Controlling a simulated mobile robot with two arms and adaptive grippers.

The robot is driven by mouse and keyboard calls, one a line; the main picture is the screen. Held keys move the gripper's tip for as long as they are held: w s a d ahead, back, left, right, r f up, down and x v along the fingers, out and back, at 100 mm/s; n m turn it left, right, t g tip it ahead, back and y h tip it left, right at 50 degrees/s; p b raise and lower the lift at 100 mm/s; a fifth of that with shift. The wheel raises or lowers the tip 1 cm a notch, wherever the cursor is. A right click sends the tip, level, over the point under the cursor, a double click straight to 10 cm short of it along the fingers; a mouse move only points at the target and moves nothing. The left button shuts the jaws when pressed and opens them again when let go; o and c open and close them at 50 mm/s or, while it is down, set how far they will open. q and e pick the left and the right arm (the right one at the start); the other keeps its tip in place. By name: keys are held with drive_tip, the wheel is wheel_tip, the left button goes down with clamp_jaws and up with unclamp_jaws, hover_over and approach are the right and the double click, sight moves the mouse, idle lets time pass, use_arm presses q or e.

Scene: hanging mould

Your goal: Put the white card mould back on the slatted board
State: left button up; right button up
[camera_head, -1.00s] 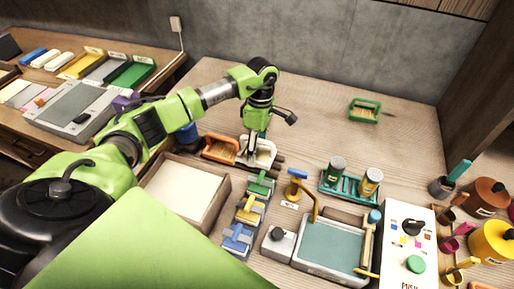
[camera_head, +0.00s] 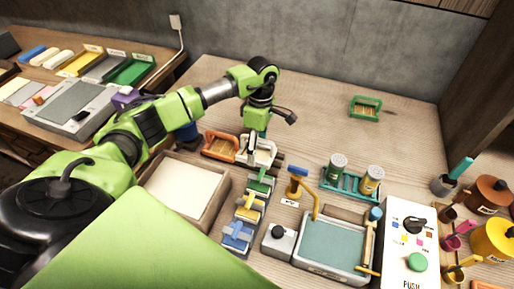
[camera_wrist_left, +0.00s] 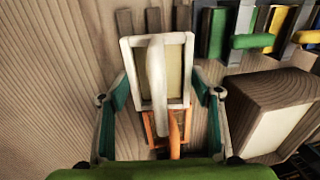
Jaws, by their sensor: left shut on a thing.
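The white card mould (camera_head: 260,151) is a pale frame with a raised bar handle. In the left wrist view the white mould (camera_wrist_left: 136,75) lies between the two fingers of my left gripper (camera_wrist_left: 162,97), which is shut on it. In the head view my left gripper (camera_head: 257,133) points down over the mould, and its fingertips are partly hidden. Dark slats, which look like the slatted board (camera_head: 279,167), show beside the mould. Whether the mould touches them I cannot tell. My right gripper is not in view.
An orange mould (camera_head: 221,146) lies just left of the white one. A wooden tray (camera_head: 222,195) and a row of green, yellow and blue handled pieces (camera_head: 249,209) stand in front. A teal jar rack (camera_head: 350,184) is at the right. A green mould (camera_head: 365,108) lies at the back, amid free table.

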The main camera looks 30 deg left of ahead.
use_arm(q)
drive_tip(key=o, duration=1.2)
drive_tip(key=shift+r, duration=0.1)
